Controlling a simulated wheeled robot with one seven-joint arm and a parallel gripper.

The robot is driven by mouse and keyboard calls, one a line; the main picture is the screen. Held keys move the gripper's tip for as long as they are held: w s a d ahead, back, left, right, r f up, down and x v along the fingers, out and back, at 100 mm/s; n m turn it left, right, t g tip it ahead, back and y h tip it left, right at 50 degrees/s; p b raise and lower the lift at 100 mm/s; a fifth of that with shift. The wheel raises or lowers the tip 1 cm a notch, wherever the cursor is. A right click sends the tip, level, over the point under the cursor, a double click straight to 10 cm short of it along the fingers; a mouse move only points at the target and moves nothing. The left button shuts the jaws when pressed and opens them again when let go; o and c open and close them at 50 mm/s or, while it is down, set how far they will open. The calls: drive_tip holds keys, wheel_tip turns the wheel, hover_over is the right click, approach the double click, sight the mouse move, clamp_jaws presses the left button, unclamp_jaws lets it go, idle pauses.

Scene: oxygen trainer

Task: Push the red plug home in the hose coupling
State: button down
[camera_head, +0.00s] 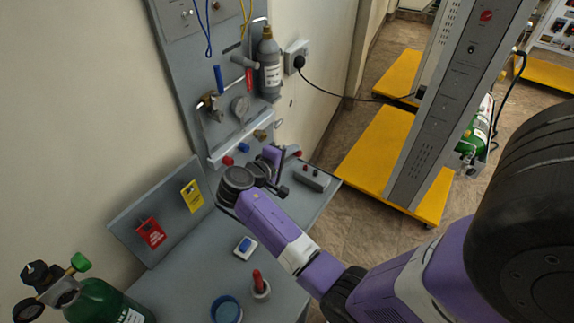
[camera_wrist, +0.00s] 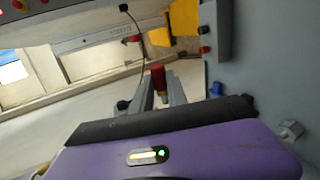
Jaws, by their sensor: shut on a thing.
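The red plug (camera_wrist: 158,76) shows in the wrist view as a red cylinder with a metal part below it. It sits between the two grey fingers of my gripper (camera_wrist: 162,94), which is shut on it. In the head view my gripper (camera_head: 281,174) is above the far right part of the bench, in front of the board's lower ledge; my own wrist hides much of the plug there. I cannot make out the hose coupling for sure, nor whether the plug touches it.
The grey bench (camera_head: 205,268) carries a grey button box (camera_head: 313,178), a blue switch (camera_head: 245,246), a red-topped item in a pale base (camera_head: 260,286) and a blue dish (camera_head: 227,309). A grey cylinder (camera_head: 269,68) hangs on the board. A green cylinder (camera_head: 105,300) stands front left.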

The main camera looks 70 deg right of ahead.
drive_tip(key=shift+w+h, duration=0.1)
drive_tip(key=shift+h, duration=0.2)
drive_tip(key=shift+w+d+b, duration=0.25)
drive_tip(key=shift+w+b, duration=0.25)
drive_tip(key=shift+w, duration=0.45)
drive_tip(key=shift+w+d+b, duration=0.2)
drive_tip(key=shift+w+b, duration=0.25)
drive_tip(key=shift+w, duration=0.45)
drive_tip(key=shift+w+d+b, duration=0.25)
drive_tip(key=shift+w+b, duration=0.25)
drive_tip(key=shift+w, duration=0.45)
drive_tip(key=shift+w+d+b, duration=0.2)
drive_tip(key=shift+w+b, duration=0.2)
drive_tip(key=shift+w, duration=0.35)
drive_tip(key=shift+w+d+b, duration=0.15)
drive_tip(key=shift+w+b, duration=0.2)
drive_tip(key=shift+w, duration=0.35)
idle(0.4)
drive_tip(key=c, duration=1.2)
unclamp_jaws()
drive_tip(key=shift+c, duration=0.2)
